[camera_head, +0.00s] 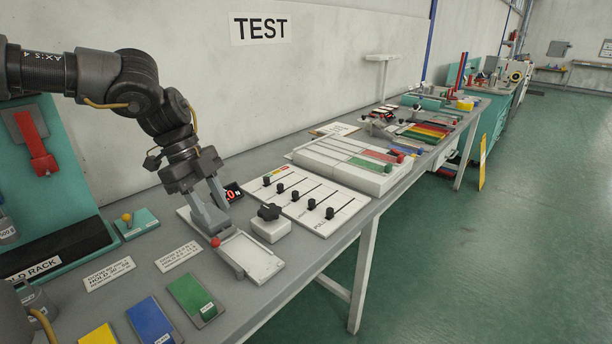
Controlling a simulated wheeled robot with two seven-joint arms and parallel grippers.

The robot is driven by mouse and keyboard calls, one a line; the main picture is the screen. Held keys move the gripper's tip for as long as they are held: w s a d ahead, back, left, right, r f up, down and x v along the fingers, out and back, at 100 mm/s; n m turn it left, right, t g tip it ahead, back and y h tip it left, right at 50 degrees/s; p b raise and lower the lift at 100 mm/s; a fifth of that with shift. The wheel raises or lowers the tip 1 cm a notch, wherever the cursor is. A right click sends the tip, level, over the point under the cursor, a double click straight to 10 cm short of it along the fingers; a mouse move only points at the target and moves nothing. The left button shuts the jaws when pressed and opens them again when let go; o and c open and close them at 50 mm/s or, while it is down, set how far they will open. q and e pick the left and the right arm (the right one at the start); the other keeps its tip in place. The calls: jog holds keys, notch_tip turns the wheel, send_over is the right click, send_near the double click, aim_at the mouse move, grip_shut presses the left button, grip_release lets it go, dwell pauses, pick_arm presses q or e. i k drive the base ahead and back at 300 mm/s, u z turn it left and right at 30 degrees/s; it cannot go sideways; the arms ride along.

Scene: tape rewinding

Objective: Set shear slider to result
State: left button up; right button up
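A white slider panel (338,204) lies on the bench right of my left gripper. It carries several black slider knobs (295,195) in slanted slots. The labels are too small to tell which is the shear slider. A small black display (233,191) with red digits stands behind my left gripper, partly hidden; its reading is unclear. My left gripper (217,220) points down over a white tray-like fixture (251,258). Its two fingers look apart, with nothing seen between them. A red ball knob (215,242) is just below the fingertips; contact cannot be told. My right gripper is not in view.
A white block with a black knob (269,225) stands between fixture and panel. Green (195,300), blue (153,322) and yellow (98,336) cards lie at the front. A teal rack (75,160) stands left. A larger white slider unit (345,165) lies beyond the panel.

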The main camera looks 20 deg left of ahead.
aim_at(296, 194)
jog(key=i, duration=0.9)
